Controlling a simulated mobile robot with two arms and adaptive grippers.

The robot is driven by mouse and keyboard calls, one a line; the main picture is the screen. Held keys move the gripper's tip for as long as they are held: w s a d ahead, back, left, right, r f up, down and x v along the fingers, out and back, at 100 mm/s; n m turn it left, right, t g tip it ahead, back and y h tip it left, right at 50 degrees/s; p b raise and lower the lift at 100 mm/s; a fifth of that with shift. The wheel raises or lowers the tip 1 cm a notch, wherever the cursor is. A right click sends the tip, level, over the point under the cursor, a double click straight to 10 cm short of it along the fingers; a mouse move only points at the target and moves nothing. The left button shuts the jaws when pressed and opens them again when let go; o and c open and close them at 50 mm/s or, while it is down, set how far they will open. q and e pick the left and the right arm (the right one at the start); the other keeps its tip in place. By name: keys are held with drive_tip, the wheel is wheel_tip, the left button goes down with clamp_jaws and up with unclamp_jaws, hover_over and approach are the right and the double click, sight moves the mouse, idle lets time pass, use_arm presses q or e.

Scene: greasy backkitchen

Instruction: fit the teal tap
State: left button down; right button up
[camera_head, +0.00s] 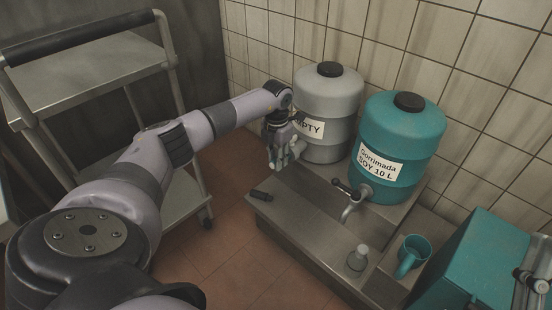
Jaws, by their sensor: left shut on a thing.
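The teal keg (403,140), labelled "Gorrimada SOY 10 L", stands upright on the steel stand at the right. A metal tap (351,208) with a dark lever shows at its lower front. The grey keg (330,95), labelled "EMPTY", stands behind and to its left. My left gripper (284,163) points down at the left side of the grey keg. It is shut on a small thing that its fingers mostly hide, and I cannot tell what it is. Whether it touches the grey keg is unclear.
A small black piece (262,196) lies at the stand's left edge. A teal box-like unit (470,262) is at the lower right. A metal cart (85,72) stands left; the tiled wall is close behind.

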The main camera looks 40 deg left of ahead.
use_arm(q)
drive_tip(key=shift+w, duration=0.2)
use_arm(e)
drive_tip(key=shift+s+r+t, duration=0.35)
drive_tip(key=shift+s+t, duration=0.05)
drive_tip(key=shift+s, duration=0.05)
use_arm(q)
drive_tip(key=c, duration=1.2)
unclamp_jaws()
use_arm(e)
drive_tip(key=shift+d, duration=0.1)
use_arm(q)
wheel_tip(320, 180, up, 12)
drive_tip(key=shift+r, duration=0.1)
